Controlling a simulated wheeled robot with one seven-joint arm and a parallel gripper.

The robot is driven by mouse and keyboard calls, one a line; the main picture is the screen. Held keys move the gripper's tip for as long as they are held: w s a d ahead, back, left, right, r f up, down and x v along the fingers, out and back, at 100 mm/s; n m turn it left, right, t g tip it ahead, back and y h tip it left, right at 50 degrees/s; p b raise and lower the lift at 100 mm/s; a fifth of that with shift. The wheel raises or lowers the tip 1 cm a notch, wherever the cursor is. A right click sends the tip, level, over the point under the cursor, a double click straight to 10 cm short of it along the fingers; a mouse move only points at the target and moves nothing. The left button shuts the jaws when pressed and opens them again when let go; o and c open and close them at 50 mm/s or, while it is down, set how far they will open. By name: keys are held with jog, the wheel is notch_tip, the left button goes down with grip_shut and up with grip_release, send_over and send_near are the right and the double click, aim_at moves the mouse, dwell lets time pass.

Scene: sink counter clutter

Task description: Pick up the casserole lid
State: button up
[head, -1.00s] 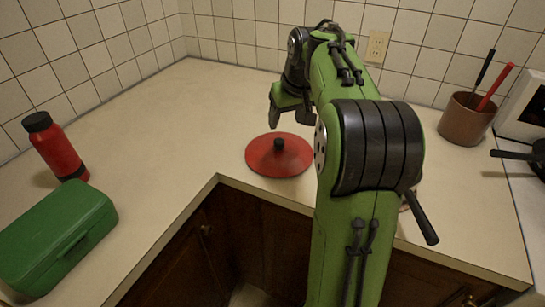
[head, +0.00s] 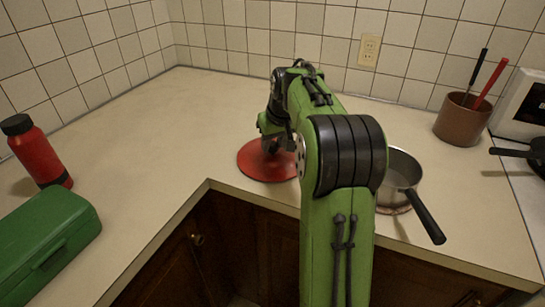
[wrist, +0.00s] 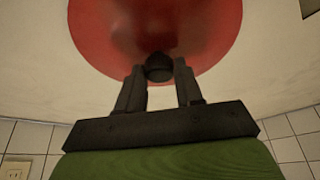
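The casserole lid (head: 257,168) is a red disc with a dark round knob. It lies flat on the counter near the inner corner in the head view. In the wrist view the red lid (wrist: 150,30) fills the upper middle, and its dark knob (wrist: 159,67) shows between the fingertips. My gripper (wrist: 159,82) is open, with one finger on each side of the knob and a visible gap to each. In the head view my gripper (head: 271,143) is low over the lid, and it hides the knob.
A grey saucepan (head: 400,172) stands right of my arm, its dark handle pointing to the front. A brown crock (head: 459,121) holds utensils at the right. A red bottle (head: 38,154) and a green box (head: 45,245) are at the left. The counter behind the lid is clear.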

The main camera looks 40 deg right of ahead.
grip_shut()
dwell(1.0)
